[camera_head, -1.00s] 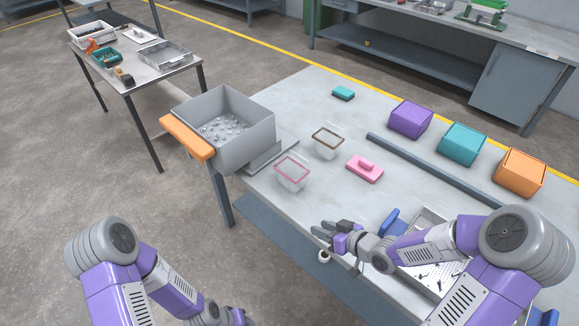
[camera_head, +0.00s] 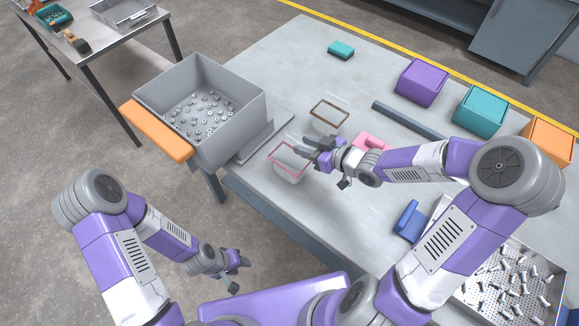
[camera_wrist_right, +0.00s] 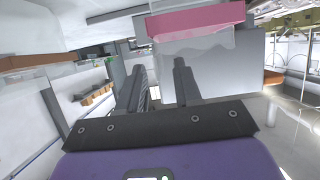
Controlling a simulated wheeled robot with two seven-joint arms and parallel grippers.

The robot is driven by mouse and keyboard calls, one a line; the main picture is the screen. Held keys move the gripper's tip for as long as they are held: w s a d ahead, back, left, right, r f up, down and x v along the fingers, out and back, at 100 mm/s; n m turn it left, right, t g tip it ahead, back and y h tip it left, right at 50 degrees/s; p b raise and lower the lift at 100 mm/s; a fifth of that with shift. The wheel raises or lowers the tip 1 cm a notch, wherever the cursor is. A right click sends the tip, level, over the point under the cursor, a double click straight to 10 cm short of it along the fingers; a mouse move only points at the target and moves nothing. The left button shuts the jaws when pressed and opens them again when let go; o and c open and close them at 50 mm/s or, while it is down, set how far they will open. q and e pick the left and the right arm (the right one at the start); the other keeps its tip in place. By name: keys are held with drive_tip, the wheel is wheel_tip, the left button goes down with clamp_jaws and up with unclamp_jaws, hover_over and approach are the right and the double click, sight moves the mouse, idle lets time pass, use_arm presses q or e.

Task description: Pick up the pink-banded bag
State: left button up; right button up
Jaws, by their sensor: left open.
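The pink-banded bag (camera_head: 288,174), a clear bag with a pink rim, stands on the grey table near its left edge. In the right wrist view its pink band (camera_wrist_right: 196,20) shows above and beyond the fingertips. My right gripper (camera_head: 303,147) is open, with its fingers at the bag's rim on the right side. In the right wrist view, the gap between the fingers (camera_wrist_right: 160,75) looks empty. I cannot tell whether a finger touches the bag. My left gripper (camera_head: 241,272) is open and empty, low in front of the table.
A brown-banded bag (camera_head: 329,117) stands just behind. A pink block (camera_head: 371,141) is partly hidden by my right arm. A grey bin (camera_head: 203,105) of metal parts with an orange bar (camera_head: 157,129) is at left. Purple (camera_head: 421,83) and teal (camera_head: 480,110) boxes stand at right.

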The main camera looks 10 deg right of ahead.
sight(297, 143)
drive_tip(key=b+x, duration=0.1)
drive_tip(key=x, duration=0.2)
drive_tip(key=shift+w+a, duration=0.2)
clamp_jaws()
